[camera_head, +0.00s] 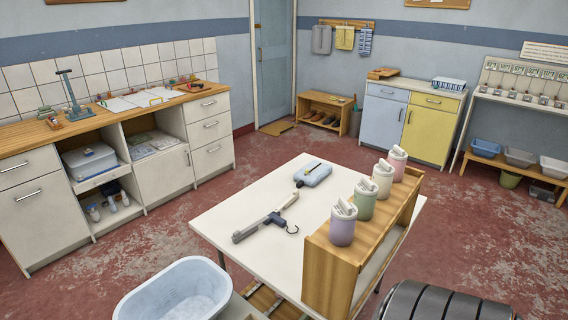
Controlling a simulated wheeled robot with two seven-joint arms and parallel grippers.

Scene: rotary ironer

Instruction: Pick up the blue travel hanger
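A folding hanger (274,219) lies on the white table (228,210), left of the wooden rack. It has a blue-violet middle, a dark grey arm reaching to the lower left and a pale arm to the upper right. Its dark hook points to the lower right, near the rack's foot. This looks like the blue travel hanger. Neither of my grippers is in view.
A wooden rack (330,262) with several lidded pastel canisters (363,203) stands along the table's right side. A pale blue tub (172,292) is at the lower left, and a black ribbed rounded thing (440,302) at the lower right. The table's left part is clear.

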